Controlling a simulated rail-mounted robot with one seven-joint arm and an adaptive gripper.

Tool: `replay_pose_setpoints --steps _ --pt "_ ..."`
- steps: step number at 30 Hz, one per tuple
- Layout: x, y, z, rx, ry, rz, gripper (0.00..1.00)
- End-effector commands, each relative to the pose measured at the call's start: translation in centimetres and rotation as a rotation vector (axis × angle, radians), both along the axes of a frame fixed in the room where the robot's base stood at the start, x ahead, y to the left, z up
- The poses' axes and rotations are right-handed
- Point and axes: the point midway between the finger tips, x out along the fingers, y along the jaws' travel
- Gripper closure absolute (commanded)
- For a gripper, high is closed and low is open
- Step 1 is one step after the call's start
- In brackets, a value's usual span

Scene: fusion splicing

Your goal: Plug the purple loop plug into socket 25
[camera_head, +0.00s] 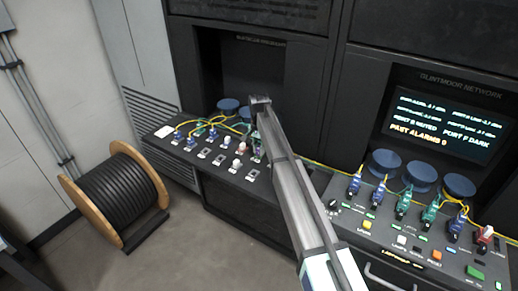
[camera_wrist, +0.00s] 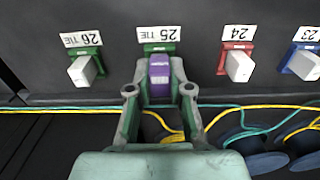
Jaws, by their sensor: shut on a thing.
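The purple loop plug (camera_wrist: 159,82) sits between the fingers of my gripper (camera_wrist: 160,68) in the wrist view, and my gripper is shut on it. The plug lines up with socket 25 (camera_wrist: 158,47), a green-framed socket under an upside-down "25 TIE" label. The plug hides most of the socket, so I cannot tell whether it is inserted or just in front. In the head view my arm reaches over the left console, and my gripper is mostly hidden behind the arm there.
Socket 26 (camera_wrist: 85,68) with a white block is on the left; socket 24 (camera_wrist: 237,64), also with a white block, is on the right. Yellow and green fibers and dark blue spools (camera_wrist: 256,145) lie close to my fingers. A cable drum (camera_head: 112,200) stands on the floor.

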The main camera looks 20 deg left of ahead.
Motion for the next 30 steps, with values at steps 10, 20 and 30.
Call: replay_pose_setpoints --steps 10,20,30 --pt "0.0 0.0 -0.3 0.0 0.0 0.0 0.52" --pt "0.0 0.0 -0.2 0.0 0.0 0.0 0.51" --pt "0.1 0.1 3.7 0.002 -0.002 0.0 0.51"
